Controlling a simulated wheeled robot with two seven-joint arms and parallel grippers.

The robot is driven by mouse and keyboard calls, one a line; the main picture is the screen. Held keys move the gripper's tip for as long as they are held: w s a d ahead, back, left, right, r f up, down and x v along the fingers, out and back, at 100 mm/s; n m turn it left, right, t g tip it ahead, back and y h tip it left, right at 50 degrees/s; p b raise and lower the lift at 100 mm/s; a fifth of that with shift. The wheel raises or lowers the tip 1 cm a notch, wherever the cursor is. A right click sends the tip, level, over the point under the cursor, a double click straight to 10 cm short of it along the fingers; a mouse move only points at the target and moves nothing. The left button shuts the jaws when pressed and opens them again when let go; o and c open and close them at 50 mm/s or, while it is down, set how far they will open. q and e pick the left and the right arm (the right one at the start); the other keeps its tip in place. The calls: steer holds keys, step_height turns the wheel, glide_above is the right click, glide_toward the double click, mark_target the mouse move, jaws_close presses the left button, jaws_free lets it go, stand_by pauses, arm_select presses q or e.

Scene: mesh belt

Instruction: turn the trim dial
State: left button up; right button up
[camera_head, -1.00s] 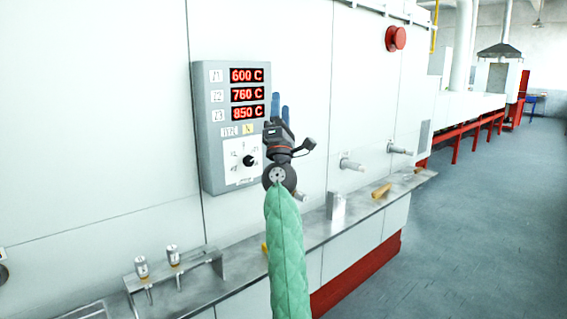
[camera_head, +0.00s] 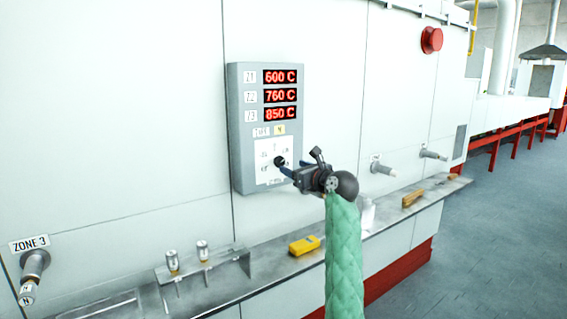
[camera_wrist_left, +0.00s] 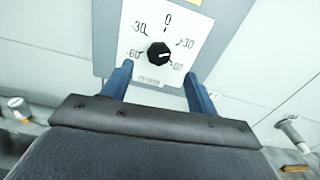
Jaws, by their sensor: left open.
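The trim dial is a black knob (camera_head: 280,161) on a white scale plate, low on the grey control panel (camera_head: 236,130). In the left wrist view the knob (camera_wrist_left: 158,53) sits between and beyond the fingertips, with 0 above it and 30 and 60 marks on both sides. My left gripper (camera_head: 283,168) is open, its blue fingers pointing at the knob. In the wrist view the fingers (camera_wrist_left: 157,74) stand either side of it, a little below; I cannot tell whether they touch it. My right gripper is not in view.
Red displays (camera_head: 280,95) read 600, 760 and 850 C. A metal shelf (camera_head: 270,275) below holds a yellow device (camera_head: 304,245) and a small bracket with two cylinders. Pipe stubs (camera_head: 383,168) stick out of the wall at right. A red button (camera_head: 431,40) is higher up.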

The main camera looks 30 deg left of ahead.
mark_target(281, 161)
arm_select(q)
steer(key=p+x, duration=0.1)
steer(key=x, duration=0.4)
steer(key=shift+w+a+r+p, duration=0.1)
steer(key=shift+w+a+p, duration=0.05)
steer(key=shift+a+p, duration=0.25)
steer(key=shift+x, duration=0.8)
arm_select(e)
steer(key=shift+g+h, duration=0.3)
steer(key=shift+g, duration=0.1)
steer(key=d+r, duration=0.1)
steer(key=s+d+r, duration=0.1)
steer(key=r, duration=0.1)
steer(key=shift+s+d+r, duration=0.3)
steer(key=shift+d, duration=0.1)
arm_select(q)
steer(key=c, duration=1)
